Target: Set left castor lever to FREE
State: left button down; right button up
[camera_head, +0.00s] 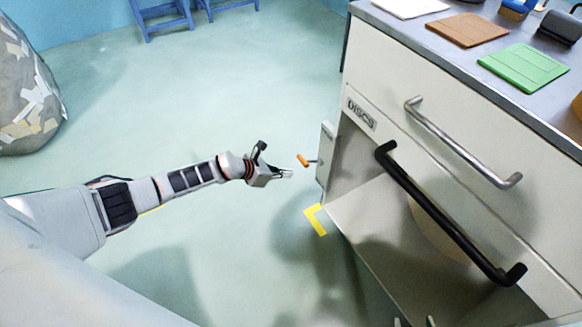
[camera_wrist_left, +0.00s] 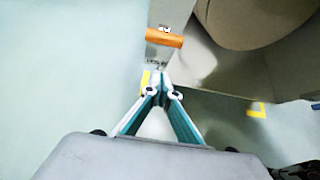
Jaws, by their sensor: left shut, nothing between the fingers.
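The castor lever has an orange handle (camera_head: 303,160) and sticks out from a pale plate (camera_head: 325,155) at the left edge of the cabinet. My left gripper (camera_head: 289,173) is shut and empty, just left of and slightly below the handle in the head view, with a small gap. In the left wrist view the orange handle (camera_wrist_left: 164,38) lies crosswise beyond the closed fingertips (camera_wrist_left: 161,80), apart from them. No FREE marking is readable. Two pale tips of my right gripper (camera_head: 415,322) show at the bottom edge, apart from each other; the rest is out of frame.
The white cabinet (camera_head: 440,88) has a "DISCS" label, a steel handle (camera_head: 460,142) and a black bar (camera_head: 450,215) above an open bay holding a round disc (camera_head: 435,228). A yellow floor mark (camera_head: 316,220) lies near its corner.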

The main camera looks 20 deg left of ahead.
pick_arm(q)
notch_tip(320, 180, up, 9)
jog(key=a+p, duration=0.1)
jog(key=p, duration=0.3)
jog(key=shift+s+r, duration=0.2)
jog(key=shift+s, duration=0.25)
pick_arm(e)
jog(key=shift+s+d+h, duration=0.3)
jog(key=shift+s+d, duration=0.3)
jog(key=shift+d, duration=0.3)
pick_arm(q)
jog(key=shift+a+f, duration=0.1)
pick_arm(e)
jog(key=shift+f, duration=0.1)
